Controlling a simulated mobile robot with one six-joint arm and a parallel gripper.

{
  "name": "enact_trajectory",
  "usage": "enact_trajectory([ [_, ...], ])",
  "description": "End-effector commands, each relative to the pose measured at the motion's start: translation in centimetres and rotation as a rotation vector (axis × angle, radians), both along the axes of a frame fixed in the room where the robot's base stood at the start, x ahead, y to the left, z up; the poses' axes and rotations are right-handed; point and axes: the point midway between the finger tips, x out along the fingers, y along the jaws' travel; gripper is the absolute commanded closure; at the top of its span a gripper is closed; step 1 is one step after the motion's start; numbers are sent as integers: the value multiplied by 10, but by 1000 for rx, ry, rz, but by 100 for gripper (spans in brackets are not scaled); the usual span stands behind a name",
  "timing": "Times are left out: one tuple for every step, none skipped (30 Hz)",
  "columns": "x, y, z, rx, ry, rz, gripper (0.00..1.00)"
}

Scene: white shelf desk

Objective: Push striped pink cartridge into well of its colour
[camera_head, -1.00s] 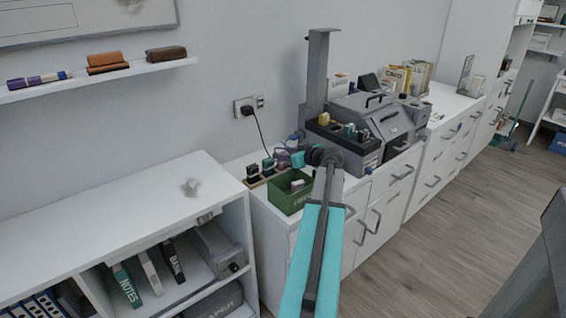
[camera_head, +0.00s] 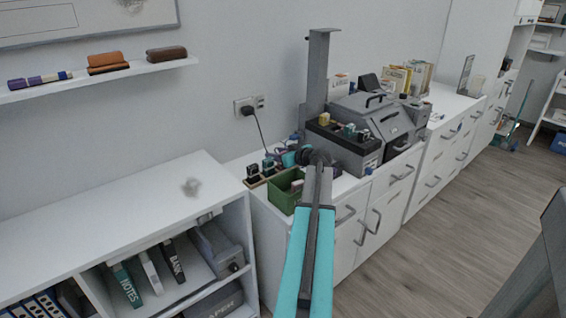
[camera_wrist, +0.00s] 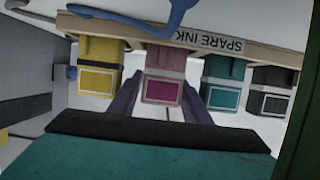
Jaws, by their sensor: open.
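The pink cartridge (camera_wrist: 162,85) stands in the wooden spare ink rack (camera_wrist: 130,40), between a yellow cartridge (camera_wrist: 101,70) and a teal one (camera_wrist: 222,82). A black cartridge (camera_wrist: 268,92) is at the right end. My gripper (camera_wrist: 160,108) is open, with one finger on each side of the pink cartridge's lower part in the wrist view; contact cannot be told. In the head view my gripper (camera_head: 294,156) is at the rack, partly hiding it. The grey printer (camera_head: 350,152) has a dark cartridge tray (camera_head: 335,133) on top; its pink well cannot be made out.
A green bin (camera_head: 284,192) stands in front of the rack, close to my arm. A tall grey post (camera_head: 317,80) rises behind the printer's left end. The white shelf top (camera_head: 120,220) at left is mostly clear.

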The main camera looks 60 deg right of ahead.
Motion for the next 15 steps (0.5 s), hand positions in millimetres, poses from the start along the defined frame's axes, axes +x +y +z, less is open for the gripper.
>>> enact_trajectory([
  [0, 0, 0, 0, 0, 0, 56],
  [0, 0, 0, 0, 0, 0, 56],
  [0, 0, 0, 0, 0, 0, 56],
  [0, 0, 0, 0, 0, 0, 56],
  [0, 0, 0, 0, 0, 0, 56],
  [0, 0, 0, 0, 0, 0, 56],
  [0, 0, 0, 0, 0, 0, 56],
  [0, 0, 0, 0, 0, 0, 56],
  [0, 0, 0, 0, 0, 0, 56],
  [0, 0, 0, 0, 0, 0, 56],
  [-1, 0, 0, 0, 0, 0, 56],
  [-1, 0, 0, 0, 0, 0, 56],
  [-1, 0, 0, 0, 0, 0, 56],
  [-1, 0, 0, 0, 0, 0, 56],
  [-1, 0, 0, 0, 0, 0, 60],
])
